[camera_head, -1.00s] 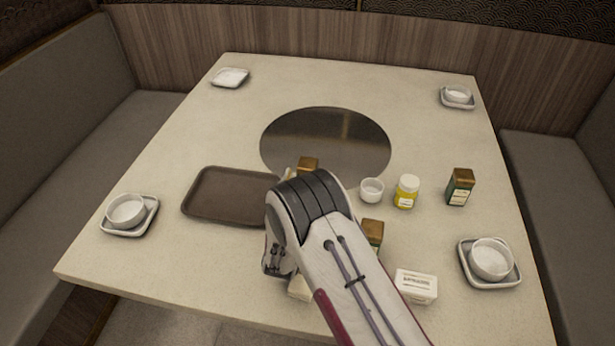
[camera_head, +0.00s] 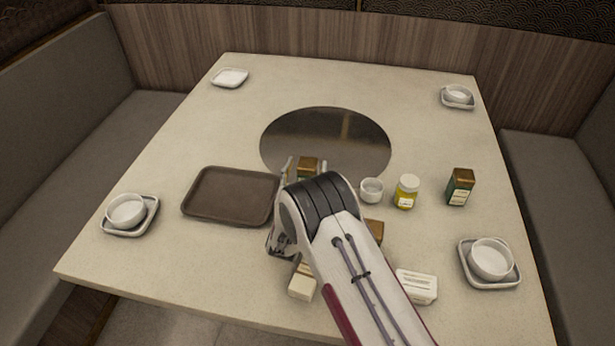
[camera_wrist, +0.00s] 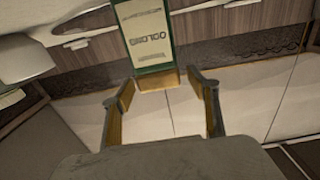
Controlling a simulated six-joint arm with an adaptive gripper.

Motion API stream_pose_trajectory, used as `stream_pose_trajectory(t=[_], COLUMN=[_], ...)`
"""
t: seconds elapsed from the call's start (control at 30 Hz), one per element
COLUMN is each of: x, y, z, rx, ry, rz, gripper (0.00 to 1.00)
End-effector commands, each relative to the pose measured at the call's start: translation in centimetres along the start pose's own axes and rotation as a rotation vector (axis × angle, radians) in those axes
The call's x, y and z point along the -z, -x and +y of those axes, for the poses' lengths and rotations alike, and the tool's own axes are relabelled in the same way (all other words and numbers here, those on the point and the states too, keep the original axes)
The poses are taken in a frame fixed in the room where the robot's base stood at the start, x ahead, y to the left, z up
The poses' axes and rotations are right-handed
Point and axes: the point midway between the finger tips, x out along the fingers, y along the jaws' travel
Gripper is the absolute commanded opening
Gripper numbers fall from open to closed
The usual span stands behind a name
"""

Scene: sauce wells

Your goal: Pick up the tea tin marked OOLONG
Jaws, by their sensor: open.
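The OOLONG tin is green with a pale label and a brown lid. In the wrist view the tin (camera_wrist: 148,35) shows its label upside down, just beyond the fingertips. In the head view I see the tin's brown lid (camera_head: 308,163) and a little green at the near edge of the dark round plate. My gripper (camera_head: 306,170) is open, with one fingertip showing on either side of the tin. The wrist view shows both fingers of my gripper (camera_wrist: 165,88) apart with nothing held. My wrist hides the tin's lower part in the head view.
Another green tin (camera_head: 460,188) stands at right. A brown-lidded one (camera_head: 375,230) is partly behind my arm. A small white cup (camera_head: 371,190) and yellow jar (camera_head: 406,192) stand right of my gripper. A brown tray (camera_head: 230,196) lies left. White boxes (camera_head: 416,287) lie near the front.

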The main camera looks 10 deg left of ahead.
Motion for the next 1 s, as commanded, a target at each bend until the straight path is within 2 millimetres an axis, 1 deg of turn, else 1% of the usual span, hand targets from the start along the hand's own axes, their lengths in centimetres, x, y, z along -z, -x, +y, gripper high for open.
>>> stream_pose_trajectory(t=[0.1, 0.57, 0.67, 0.7, 0.8, 1.0], x=[-0.01, -0.03, -0.02, -0.03, -0.02, 0.04], y=[-0.27, -0.26, -0.25, -0.25, -0.25, -0.27], z=[0.02, 0.02, 0.02, 0.02, 0.02, 0.02], rx=[0.0, 0.0, 0.0, 0.0, 0.0, 0.0], ry=[0.0, 0.0, 0.0, 0.0, 0.0, 0.0], rz=[0.0, -0.001, -0.001, -0.001, -0.001, 0.001], gripper=[0.6, 0.6, 0.36, 0.26, 0.01, 0.01])
